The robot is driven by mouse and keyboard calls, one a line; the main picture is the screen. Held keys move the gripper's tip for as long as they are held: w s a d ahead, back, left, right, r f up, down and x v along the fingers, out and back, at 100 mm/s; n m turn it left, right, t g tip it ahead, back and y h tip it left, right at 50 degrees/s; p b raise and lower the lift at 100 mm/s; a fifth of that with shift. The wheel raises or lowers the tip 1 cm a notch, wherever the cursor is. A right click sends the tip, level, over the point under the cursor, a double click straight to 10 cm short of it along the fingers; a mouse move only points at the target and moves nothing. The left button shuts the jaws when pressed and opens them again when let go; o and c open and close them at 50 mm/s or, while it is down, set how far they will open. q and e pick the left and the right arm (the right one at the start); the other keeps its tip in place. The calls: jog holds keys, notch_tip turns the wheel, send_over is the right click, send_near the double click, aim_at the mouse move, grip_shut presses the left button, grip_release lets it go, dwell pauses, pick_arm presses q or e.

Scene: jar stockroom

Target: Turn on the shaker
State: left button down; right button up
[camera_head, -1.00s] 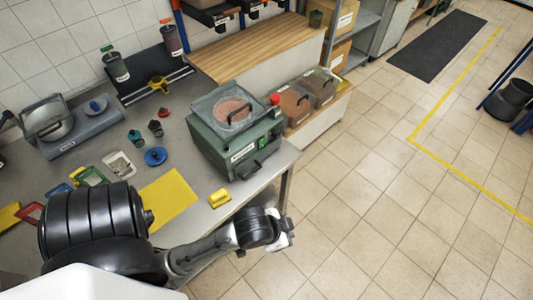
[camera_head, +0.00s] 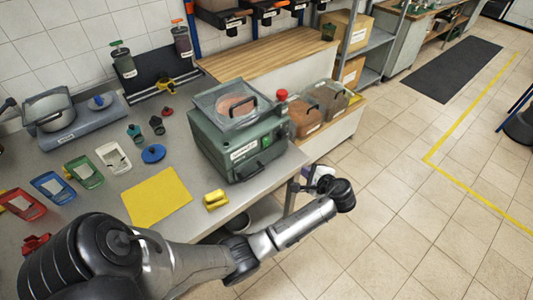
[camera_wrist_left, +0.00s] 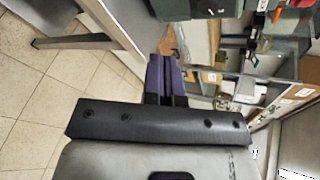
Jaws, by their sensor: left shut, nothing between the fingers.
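The shaker seems to be the dark green machine (camera_head: 235,140) with a clear lid and handle, standing at the right end of the grey bench. A small bright green switch (camera_head: 266,142) is on its front, and a red knob (camera_head: 281,94) shows at its back right. My left gripper (camera_head: 316,173) is beyond the bench's right end, to the right of the machine and apart from it. It is shut and empty; its purple-grey fingers (camera_wrist_left: 165,75) also show in the left wrist view. My right gripper is not in view.
A yellow mat (camera_head: 157,196) and a yellow block (camera_head: 216,199) lie on the bench in front of the machine. Clear-lidded bins (camera_head: 306,121) stand behind it on a lower shelf. The tiled floor (camera_head: 400,220) at right is open.

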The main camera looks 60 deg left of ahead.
pick_arm(q)
jog(key=shift+s+a+r+m+g+y, duration=0.25)
jog(key=shift+s+m+g+y, duration=0.25)
jog(key=shift+m, duration=1.2)
jog(key=shift+s+a+r+m+g+y, duration=0.15)
jog(key=shift+s+a+m+g+y, duration=0.3)
jog(key=shift+m, duration=1.25)
jog(key=shift+s+a+r+m+g+y, duration=0.2)
jog(key=shift+s+m+g+y, duration=0.3)
jog(key=shift+m, duration=1.2)
jog(key=shift+w, duration=0.1)
jog(key=p, duration=0.1)
send_near(267, 146)
jog(key=x, duration=0.7)
jog(key=shift+a, duration=0.2)
